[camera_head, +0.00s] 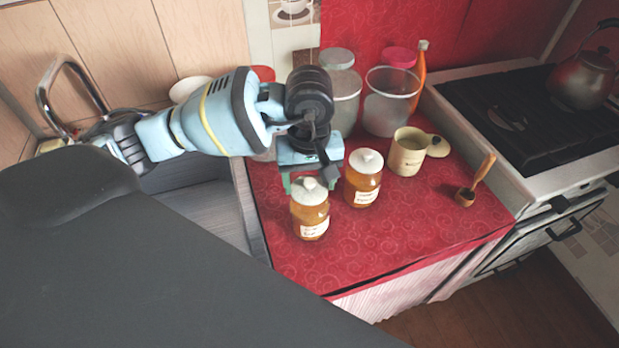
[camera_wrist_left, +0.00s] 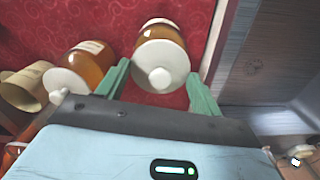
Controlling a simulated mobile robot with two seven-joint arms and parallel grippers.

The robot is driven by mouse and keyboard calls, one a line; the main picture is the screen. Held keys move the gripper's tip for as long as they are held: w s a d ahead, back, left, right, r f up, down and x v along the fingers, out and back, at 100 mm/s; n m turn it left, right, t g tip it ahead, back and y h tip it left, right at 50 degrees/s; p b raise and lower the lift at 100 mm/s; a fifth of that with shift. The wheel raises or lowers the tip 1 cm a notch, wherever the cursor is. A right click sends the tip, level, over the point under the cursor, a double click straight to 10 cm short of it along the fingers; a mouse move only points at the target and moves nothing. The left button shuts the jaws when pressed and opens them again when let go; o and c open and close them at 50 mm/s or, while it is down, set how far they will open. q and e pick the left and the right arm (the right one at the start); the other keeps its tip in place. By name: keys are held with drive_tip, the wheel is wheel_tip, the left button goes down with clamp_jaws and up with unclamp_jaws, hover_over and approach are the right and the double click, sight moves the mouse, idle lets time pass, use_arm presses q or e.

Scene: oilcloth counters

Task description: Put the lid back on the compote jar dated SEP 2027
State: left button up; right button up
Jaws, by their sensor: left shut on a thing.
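Two amber compote jars with white knobbed lids stand on the red counter. The front jar (camera_head: 312,222) has a white lid (camera_head: 309,191) at its mouth; whether it sits fully down I cannot tell. My left gripper (camera_head: 310,184) has its green fingers on either side of this lid, shut on it. The wrist view shows the lid (camera_wrist_left: 160,66) between the fingers (camera_wrist_left: 160,84), with the amber jar (camera_wrist_left: 163,36) beyond. The second jar (camera_head: 362,188) stands behind right, its lid (camera_head: 366,161) on. Both jars have paper labels, too small to read. My right gripper is out of view.
A beige canister (camera_head: 407,153) with a round lid (camera_head: 438,146) beside it stands to the right. A wooden scoop (camera_head: 474,183) lies near the stove (camera_head: 545,125). Clear containers (camera_head: 386,105) stand at the back. The front right of the counter (camera_head: 400,235) is free.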

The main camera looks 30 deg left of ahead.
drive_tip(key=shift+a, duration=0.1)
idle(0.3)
use_arm(q)
drive_tip(key=o, duration=1.3)
drive_tip(key=shift+r, duration=0.7)
drive_tip(key=shift+r+p, duration=1.2)
drive_tip(key=shift+r, duration=1.6)
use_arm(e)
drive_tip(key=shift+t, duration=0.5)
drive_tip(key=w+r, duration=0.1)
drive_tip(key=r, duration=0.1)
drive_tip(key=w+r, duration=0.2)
use_arm(q)
drive_tip(key=shift+c, duration=0.4)
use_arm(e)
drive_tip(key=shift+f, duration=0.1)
